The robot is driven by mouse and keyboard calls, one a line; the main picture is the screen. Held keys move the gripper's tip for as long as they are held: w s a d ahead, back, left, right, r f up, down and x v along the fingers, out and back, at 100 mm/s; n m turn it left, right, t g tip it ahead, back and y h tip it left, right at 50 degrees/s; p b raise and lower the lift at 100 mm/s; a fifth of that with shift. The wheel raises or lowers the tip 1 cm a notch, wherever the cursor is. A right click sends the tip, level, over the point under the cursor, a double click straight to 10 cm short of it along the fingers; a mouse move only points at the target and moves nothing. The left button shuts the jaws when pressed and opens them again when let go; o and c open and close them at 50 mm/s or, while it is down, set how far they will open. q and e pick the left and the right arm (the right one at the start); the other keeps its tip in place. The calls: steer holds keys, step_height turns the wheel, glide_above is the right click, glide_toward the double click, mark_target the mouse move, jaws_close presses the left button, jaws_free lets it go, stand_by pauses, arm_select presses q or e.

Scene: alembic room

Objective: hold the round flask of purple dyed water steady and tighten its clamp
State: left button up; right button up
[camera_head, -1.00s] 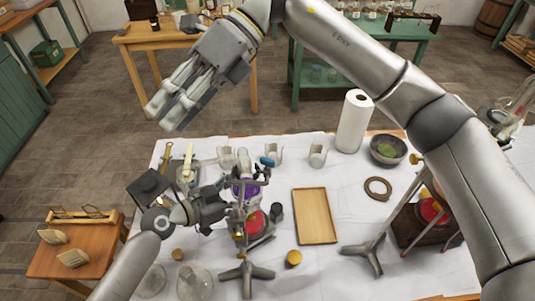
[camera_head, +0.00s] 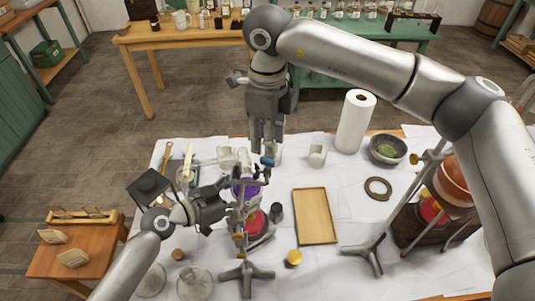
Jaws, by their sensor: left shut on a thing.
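The round flask of purple dyed water (camera_head: 249,190) sits on a metal stand (camera_head: 245,272) at the table's middle left, partly hidden by my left gripper and the stand's rod. My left gripper (camera_head: 232,201) comes in from the left and is shut at the flask's side; its exact contact is hidden. The clamp has a blue knob (camera_head: 267,162) just above and right of the flask. My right gripper (camera_head: 266,150) hangs pointing down, its fingertips right above or beside the blue knob. I cannot tell whether they touch it or how far they are apart.
A red burner (camera_head: 256,222) stands below the flask. A wooden tray (camera_head: 314,216), paper towel roll (camera_head: 355,122), mortar (camera_head: 388,149) and dark ring (camera_head: 378,188) are to the right. A second stand (camera_head: 370,258) holds a copper vessel (camera_head: 453,182). Glassware lies at front left.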

mark_target(268, 159)
steer(key=shift+f, duration=2.8)
jaws_close()
